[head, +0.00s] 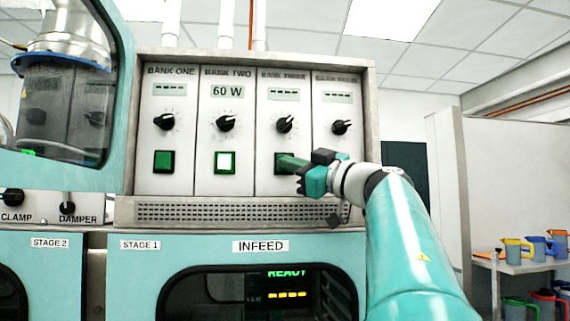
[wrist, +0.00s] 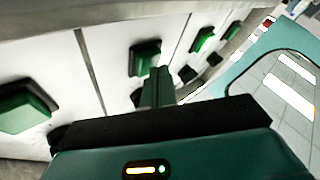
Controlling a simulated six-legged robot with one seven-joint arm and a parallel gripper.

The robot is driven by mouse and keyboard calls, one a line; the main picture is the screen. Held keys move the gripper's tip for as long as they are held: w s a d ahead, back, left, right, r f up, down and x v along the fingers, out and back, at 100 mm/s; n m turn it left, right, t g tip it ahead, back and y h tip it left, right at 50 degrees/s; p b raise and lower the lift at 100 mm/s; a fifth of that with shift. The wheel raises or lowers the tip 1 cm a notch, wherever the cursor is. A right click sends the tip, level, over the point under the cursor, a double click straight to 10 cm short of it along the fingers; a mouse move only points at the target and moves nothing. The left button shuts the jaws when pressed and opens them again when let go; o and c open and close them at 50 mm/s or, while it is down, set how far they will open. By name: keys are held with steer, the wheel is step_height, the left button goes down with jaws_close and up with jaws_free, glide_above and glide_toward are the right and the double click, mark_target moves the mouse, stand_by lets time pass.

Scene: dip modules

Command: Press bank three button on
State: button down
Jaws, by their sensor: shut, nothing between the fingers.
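The bank three panel (head: 284,98) is third from the left, with a dashed display and a dark knob (head: 285,124). The button looks dark, not lit. In the wrist view the shut, empty green fingers (wrist: 159,74) point at a green button (wrist: 145,59), which seems to be bank three's. The tips are at its edge; I cannot tell whether they touch it.
Bank two's button (head: 225,162) is lit, with 60 W on its display. Bank one's button (head: 164,161) is dark green. Bank four's knob (head: 341,127) is to the right, its button hidden by my gripper. A vented ledge (head: 200,212) runs below. A teal-framed window (head: 120,150) stands left.

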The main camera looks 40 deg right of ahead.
steer(key=shift+w, duration=0.1)
stand_by(0.6)
steer(key=shift+w+d, duration=0.25)
steer(key=shift+s+a+f, duration=0.15)
stand_by(0.4)
steer(key=s+a, duration=0.3)
steer(key=s, duration=0.2)
steer(key=shift+a, duration=0.25)
stand_by(0.3)
